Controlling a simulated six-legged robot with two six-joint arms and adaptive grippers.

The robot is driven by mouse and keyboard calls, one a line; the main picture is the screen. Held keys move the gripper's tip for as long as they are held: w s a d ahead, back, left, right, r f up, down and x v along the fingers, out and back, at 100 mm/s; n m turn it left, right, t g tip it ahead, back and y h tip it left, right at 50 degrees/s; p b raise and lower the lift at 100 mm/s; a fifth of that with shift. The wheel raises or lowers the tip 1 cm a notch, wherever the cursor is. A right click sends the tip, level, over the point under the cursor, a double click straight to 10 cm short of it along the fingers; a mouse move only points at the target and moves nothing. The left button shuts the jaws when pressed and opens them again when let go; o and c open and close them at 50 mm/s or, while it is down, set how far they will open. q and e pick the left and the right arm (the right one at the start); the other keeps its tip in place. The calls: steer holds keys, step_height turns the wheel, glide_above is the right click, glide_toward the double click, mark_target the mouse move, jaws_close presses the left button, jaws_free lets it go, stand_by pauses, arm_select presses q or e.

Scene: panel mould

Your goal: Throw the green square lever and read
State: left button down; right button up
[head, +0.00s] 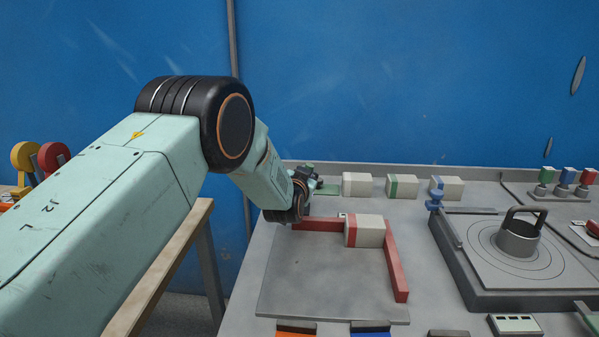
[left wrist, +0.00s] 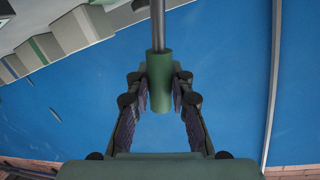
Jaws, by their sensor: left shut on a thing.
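The handle looks round in this view; I cannot tell if any part is square. In the head view the handle and rod are too small and hidden to make out. My right gripper is not in view.
A white block with a red band (head: 370,231) sits inside red bars (head: 396,265) on a grey plate (head: 315,285). Several white blocks line the back. A box with a round handled lid (head: 520,235) stands right. Small green (head: 546,174), blue (head: 567,175) and red (head: 588,176) levers stand beyond.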

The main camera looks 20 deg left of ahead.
arm_select(q)
steer(key=shift+w+d+f+m+y, duration=0.1)
steer(key=shift+d+f+m+y, duration=0.1)
steer(key=shift+d+f+m, duration=0.25)
steer(key=shift+w+d+f+m+y, duration=0.1)
steer(key=shift+d+f+m+y, duration=0.15)
steer(key=shift+d+m, duration=0.3)
steer(key=c, duration=1.7)
jaws_free()
steer(key=o, duration=0.5)
steer(key=shift+r, duration=0.15)
steer(key=shift+o, duration=0.2)
steer(key=v, duration=1.2)
steer(key=shift+r, duration=0.2)
